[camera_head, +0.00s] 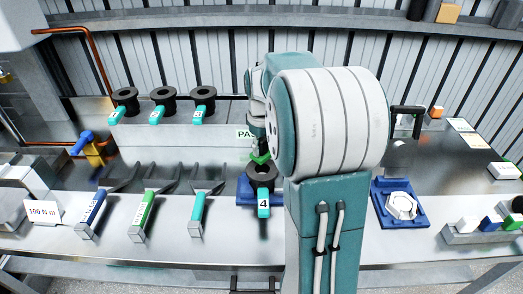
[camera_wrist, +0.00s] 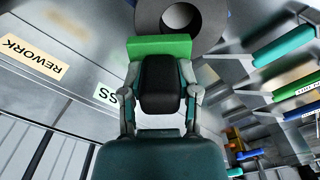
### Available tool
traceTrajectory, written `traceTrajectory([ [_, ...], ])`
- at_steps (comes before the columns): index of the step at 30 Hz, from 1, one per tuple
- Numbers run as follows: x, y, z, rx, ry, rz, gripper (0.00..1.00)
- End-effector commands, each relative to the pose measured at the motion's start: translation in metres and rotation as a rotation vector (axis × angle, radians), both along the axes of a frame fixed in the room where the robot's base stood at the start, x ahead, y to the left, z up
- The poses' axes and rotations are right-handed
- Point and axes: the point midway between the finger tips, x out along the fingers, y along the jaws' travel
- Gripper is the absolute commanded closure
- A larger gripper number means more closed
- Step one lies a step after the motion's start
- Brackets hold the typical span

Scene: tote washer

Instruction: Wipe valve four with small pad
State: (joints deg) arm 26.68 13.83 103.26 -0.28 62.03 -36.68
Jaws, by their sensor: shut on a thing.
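Valve four (camera_head: 262,173) is a dark ring with a teal tag marked 4 (camera_head: 263,205), on a blue base (camera_head: 244,192) at the bench's middle. The dark ring also shows at the top of the wrist view (camera_wrist: 150,18). My gripper (camera_head: 258,150) is just behind and above the ring, partly hidden by my arm. In the wrist view my gripper (camera_wrist: 160,88) is shut on the small pad, with its green face (camera_wrist: 160,47) and a dark block between the fingers. The pad's green edge overlaps the ring in view; I cannot tell whether they touch.
Three similar dark rings with teal tags stand on the raised ledge (camera_head: 160,105). Three forked tools with blue (camera_head: 92,213), green (camera_head: 143,215) and teal (camera_head: 197,214) handles lie left of valve four. A blue fixture with a white hexagonal part (camera_head: 402,205) sits right of my arm.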

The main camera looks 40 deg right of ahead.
Motion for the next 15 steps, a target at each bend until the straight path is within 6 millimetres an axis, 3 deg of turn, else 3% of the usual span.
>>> traceTrajectory([
  [15, 0.0, 0.0, 0.036, -0.001, -0.002, 0.0, 1.0],
])
